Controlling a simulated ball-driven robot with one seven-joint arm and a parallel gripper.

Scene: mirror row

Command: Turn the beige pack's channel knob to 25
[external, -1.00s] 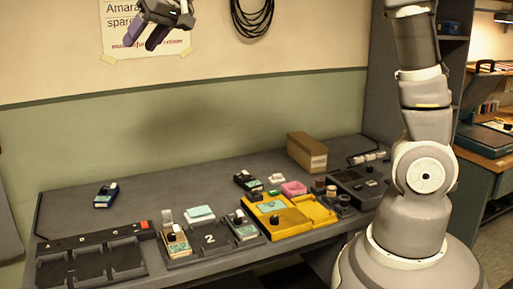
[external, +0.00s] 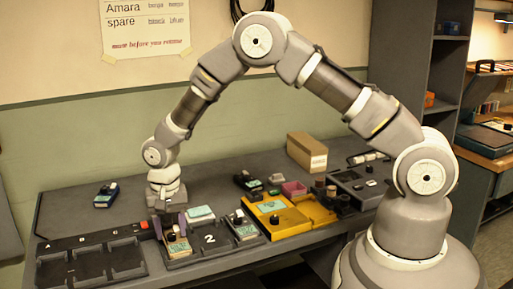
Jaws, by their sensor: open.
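The beige pack (external: 178,249) sits in the left slot of the grey cradle marked 2. It has a pale green label on its near part and a dark knob (external: 171,236) behind that. My gripper (external: 171,228) points down over the pack's back end. Its purple fingers are apart, one on each side of the knob area. I cannot tell whether they touch the knob or the pack. The gripper hides the pack's back end, and the knob's setting is too small to read.
A second pack (external: 243,227) sits in the cradle's right slot. A yellow unit (external: 277,222) stands to its right, and a grey tray marked with letters (external: 91,264) to the left. A dark blue pack (external: 106,195) lies at the back left. A cardboard box (external: 307,151) stands at the back.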

